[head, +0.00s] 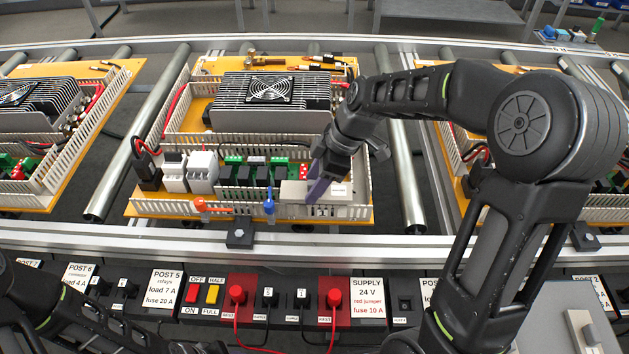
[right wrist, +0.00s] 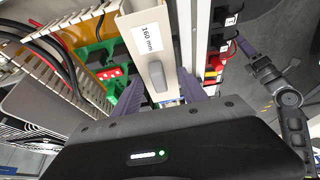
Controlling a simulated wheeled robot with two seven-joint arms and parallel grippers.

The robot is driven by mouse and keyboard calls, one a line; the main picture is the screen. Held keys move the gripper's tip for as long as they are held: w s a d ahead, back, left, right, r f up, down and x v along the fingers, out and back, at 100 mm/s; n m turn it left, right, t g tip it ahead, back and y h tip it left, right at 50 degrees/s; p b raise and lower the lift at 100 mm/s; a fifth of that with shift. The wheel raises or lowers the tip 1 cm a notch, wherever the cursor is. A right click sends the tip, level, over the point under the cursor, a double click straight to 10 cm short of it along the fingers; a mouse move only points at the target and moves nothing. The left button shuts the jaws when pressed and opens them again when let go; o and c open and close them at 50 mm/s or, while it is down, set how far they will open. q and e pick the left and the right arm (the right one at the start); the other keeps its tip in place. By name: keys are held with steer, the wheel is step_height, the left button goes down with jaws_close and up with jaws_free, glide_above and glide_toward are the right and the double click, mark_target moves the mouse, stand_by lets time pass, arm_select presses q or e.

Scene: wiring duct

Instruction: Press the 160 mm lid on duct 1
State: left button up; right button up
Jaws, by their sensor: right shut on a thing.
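The 160 mm lid (right wrist: 136,22) is a pale strip with a printed label and a grey grip block (right wrist: 157,76). My right gripper (right wrist: 158,86) is shut on that block, a purple finger on each side. In the head view the lid (head: 341,189) is over the right part of the slotted front duct (head: 165,209); my right gripper (head: 316,190) hides part of it. I cannot tell whether the lid touches the duct walls. No duct number is readable. My left arm is at the lower left of the head view. My left gripper (right wrist: 246,49) is partly visible in the right wrist view.
White power modules (head: 202,172) and green-based relays (head: 245,174) stand behind the front duct. An orange clip (head: 212,205) and a blue clip (head: 269,203) stand at it. A finned heatsink (head: 270,93) is behind. A control panel with red jumper plugs (head: 334,298) lies in front.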

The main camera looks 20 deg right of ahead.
mark_target(328, 190)
steer(key=shift+f+b, duration=0.95)
steer(key=shift+f, duration=0.15)
steer(key=o, duration=1.4)
steer(key=shift+r, duration=0.1)
steer(key=v, duration=0.7)
steer(key=shift+s+d+r, duration=0.1)
steer(key=shift+d+r, duration=0.05)
steer(key=shift+r, duration=0.2)
